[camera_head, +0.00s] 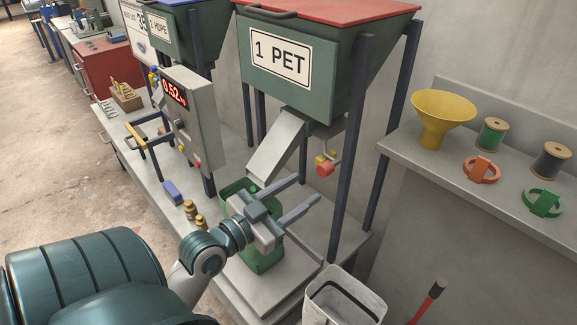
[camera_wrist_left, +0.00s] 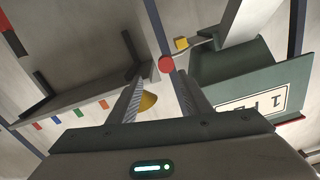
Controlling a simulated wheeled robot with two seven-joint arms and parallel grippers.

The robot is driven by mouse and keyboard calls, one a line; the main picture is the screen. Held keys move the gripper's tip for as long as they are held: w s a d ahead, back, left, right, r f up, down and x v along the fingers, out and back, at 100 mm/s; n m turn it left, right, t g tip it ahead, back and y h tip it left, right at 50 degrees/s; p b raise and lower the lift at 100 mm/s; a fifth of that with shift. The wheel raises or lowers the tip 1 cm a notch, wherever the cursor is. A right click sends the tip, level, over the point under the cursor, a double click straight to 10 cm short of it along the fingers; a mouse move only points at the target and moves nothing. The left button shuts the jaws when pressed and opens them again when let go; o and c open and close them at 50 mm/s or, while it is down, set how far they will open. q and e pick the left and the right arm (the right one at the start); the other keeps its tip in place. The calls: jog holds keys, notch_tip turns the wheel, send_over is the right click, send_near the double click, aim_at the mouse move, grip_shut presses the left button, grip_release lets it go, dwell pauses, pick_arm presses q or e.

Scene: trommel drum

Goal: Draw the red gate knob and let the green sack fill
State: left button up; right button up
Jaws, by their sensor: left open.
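The red gate knob (camera_head: 325,169) hangs below the green hopper marked "1 PET" (camera_head: 335,75), beside its grey chute (camera_head: 276,145). My left gripper (camera_head: 307,190) is open and empty, with its fingers pointing right, just below and left of the knob. In the left wrist view the knob (camera_wrist_left: 166,64) shows just past the fingertips, between their lines, and the fingers (camera_wrist_left: 160,76) do not hold it. The green sack (camera_head: 267,257) stands under the chute, partly hidden by my left gripper and wrist. My right gripper is not in view.
A scale display (camera_head: 190,115) reads about 0.52. Dark posts (camera_head: 350,135) stand close to the right of the knob. Brass weights (camera_head: 190,210) and a blue block (camera_head: 172,191) lie on the bench. A white bin (camera_head: 345,300) stands at front; a yellow funnel (camera_head: 440,112) sits on the right shelf.

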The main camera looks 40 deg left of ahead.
pick_arm(q)
jog(key=shift+s+a+p, duration=0.1)
jog(key=shift+s+p, duration=0.4)
jog(key=shift+s, duration=0.9)
